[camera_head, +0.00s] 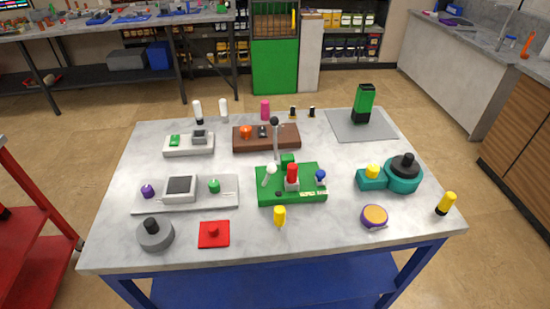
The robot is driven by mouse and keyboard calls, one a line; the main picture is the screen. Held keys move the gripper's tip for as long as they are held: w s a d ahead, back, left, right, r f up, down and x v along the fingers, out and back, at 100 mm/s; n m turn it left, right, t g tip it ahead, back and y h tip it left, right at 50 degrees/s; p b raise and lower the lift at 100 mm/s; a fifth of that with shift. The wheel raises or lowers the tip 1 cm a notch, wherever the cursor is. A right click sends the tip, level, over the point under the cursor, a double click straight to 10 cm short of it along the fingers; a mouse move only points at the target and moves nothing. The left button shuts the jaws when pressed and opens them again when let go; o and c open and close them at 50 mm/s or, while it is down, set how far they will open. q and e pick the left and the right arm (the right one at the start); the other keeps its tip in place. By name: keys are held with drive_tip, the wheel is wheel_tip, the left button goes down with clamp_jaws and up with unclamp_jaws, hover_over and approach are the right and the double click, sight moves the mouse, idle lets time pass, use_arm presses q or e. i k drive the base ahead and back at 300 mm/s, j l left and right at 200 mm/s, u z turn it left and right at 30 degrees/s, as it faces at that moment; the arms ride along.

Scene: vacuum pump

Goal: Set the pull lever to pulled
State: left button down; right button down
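A green panel (270,194) stands at the middle of the table. On it are a lever with a white ball (271,168) tilted to one side, a red knob (292,172) on a light grey block, and a blue knob (320,175). A thin upright rod with a black ball (275,121) rises at the panel's back, in front of a brown block; I cannot tell which one it belongs to. I cannot tell which of these is the pull lever or whether it is pulled. Neither of my grippers is in view.
The grey table (330,247) also holds a brown block (283,143), two light grey units at left, a grey disc (155,236), a red button plate (214,236), a yellow piece (280,214), a purple-orange disc (374,215), and a teal device (404,177). Bare tabletop lies at front right.

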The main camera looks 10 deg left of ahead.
sight(272, 168)
drive_tip(key=i+l, duration=0.15)
drive_tip(key=l, duration=0.2)
drive_tip(key=i+l, duration=0.1)
drive_tip(key=l, duration=0.25)
drive_tip(key=i+l, duration=0.15)
drive_tip(key=l, duration=0.15)
drive_tip(key=i+l+u, duration=0.1)
drive_tip(key=l, duration=0.25)
